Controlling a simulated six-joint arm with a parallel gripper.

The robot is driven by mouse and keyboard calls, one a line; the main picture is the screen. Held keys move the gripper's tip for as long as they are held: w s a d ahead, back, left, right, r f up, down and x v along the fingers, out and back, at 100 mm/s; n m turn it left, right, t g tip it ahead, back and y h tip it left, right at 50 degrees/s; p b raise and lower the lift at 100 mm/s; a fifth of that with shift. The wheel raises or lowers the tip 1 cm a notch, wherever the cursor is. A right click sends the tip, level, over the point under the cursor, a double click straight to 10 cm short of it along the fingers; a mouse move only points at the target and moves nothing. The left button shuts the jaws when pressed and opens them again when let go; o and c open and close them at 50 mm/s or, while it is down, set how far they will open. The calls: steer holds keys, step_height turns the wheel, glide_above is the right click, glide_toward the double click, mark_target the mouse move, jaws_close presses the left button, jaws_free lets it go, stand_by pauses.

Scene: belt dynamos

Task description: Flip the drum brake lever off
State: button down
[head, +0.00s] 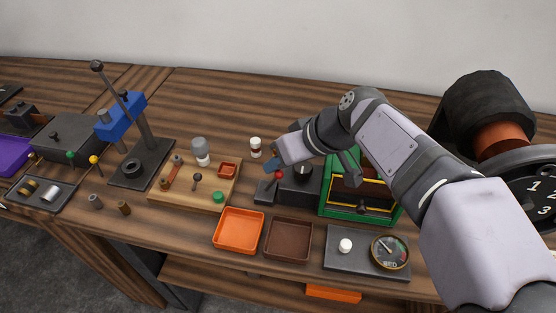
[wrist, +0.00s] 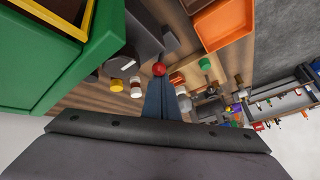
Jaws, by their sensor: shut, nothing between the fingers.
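A lever with a red ball knob (head: 278,175) stands on a dark grey base (head: 290,193) just left of the green-framed box. I take it for the drum brake lever; no label can be read. The red knob (wrist: 159,69) also shows in the wrist view, right at the tips of my fingers. My gripper (head: 272,165) is shut and empty, its bluish fingers beside and slightly above the knob. In the wrist view my gripper (wrist: 160,84) points at the knob; I cannot tell whether they touch. The lever's shaft is mostly hidden.
A round dark knob (head: 302,170) sits on the same base. The green box (head: 328,207) stands to the right, under my arm. A white-and-brown bottle (head: 256,147) stands behind left. Orange (head: 238,230) and brown (head: 288,240) trays lie in front. A wooden board (head: 180,198) lies left.

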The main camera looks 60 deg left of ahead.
steer(key=shift+a+r, duration=0.1)
steer(key=shift+r, duration=0.05)
steer(key=shift+w+a+r+p, duration=0.15)
steer(key=shift+a+r+p, duration=0.15)
steer(key=shift+p, duration=0.35)
steer(key=w+d+r, duration=0.5)
steer(key=shift+d+r+p, duration=0.15)
steer(key=shift+r+p, duration=0.15)
steer(key=shift+p, duration=0.1)
